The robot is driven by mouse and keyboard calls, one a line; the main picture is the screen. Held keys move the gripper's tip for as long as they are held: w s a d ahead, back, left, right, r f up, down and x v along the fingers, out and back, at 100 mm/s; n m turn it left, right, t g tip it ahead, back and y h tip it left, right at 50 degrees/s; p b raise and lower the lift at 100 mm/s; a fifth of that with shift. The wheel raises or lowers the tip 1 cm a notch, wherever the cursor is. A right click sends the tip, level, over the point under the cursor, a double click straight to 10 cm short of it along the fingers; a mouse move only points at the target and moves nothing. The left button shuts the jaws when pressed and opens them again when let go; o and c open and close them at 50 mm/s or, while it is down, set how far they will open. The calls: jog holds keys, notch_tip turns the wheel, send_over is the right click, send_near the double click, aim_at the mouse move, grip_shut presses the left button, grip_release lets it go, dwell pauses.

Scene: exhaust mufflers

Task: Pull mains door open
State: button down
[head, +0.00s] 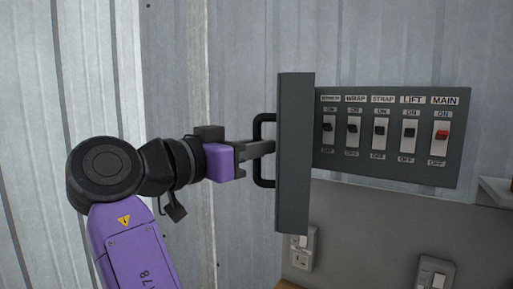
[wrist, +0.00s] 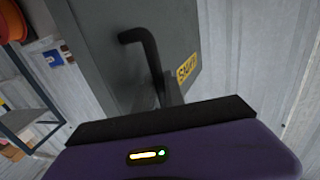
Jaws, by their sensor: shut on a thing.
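The mains door (head: 295,155) is a dark grey panel standing open, seen nearly edge-on at the left side of the switch panel (head: 390,137). A black bar handle (head: 259,152) sticks out from its left face. My gripper (head: 268,147) reaches the handle from the left and is shut on it. In the wrist view the door (wrist: 95,65) shows its outer face with a yellow label (wrist: 187,69), and the handle (wrist: 150,55) runs down behind my gripper's body, so the fingertips are mostly hidden there.
The panel carries several labelled switches, with a red MAIN switch (head: 442,134) at the right. Wall sockets (head: 302,248) and (head: 434,272) sit below on a grey board. A corrugated metal wall is behind. A shelf (wrist: 28,125) stands at the left in the wrist view.

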jog(key=c, duration=1.4)
grip_release()
jog(key=shift+f, duration=0.1)
jog(key=b+v, duration=0.1)
jog(key=v, duration=0.6)
jog(key=shift+s+a+b, duration=0.25)
jog(key=shift+b, duration=0.15)
